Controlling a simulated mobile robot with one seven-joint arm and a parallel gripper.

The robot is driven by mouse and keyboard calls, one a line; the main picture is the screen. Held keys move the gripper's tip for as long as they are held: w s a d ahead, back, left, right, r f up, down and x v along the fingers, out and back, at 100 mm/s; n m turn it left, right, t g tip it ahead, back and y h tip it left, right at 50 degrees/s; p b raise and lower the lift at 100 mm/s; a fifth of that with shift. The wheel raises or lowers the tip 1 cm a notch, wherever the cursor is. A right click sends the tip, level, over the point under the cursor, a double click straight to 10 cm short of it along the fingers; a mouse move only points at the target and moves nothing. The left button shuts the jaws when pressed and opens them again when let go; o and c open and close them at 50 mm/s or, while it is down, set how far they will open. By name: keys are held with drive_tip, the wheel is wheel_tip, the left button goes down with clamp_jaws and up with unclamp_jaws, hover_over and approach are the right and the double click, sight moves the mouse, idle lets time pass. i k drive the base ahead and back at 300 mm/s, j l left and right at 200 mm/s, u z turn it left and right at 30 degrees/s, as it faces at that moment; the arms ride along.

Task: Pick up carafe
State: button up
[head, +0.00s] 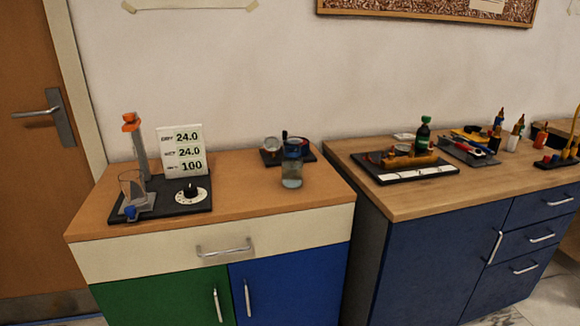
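Another clear glass vessel (132,188) stands at the left on a dark rig base, beside an upright post with an orange top (131,122). My gripper is not in view.
The rig base (185,205) carries a dial (191,192) and a readout card (182,150). A small dark tray (270,158) with round items sits behind the carafe. The cabinet top (245,205) is bare in front. The right counter (400,204) holds trays and bottles.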

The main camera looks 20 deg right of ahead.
sight(292, 165)
drive_tip(key=i+l+z, duration=0.25)
drive_tip(key=i+l, duration=0.2)
drive_tip(key=i+l+z, duration=0.3)
drive_tip(key=i+l, duration=0.15)
drive_tip(key=i, duration=0.1)
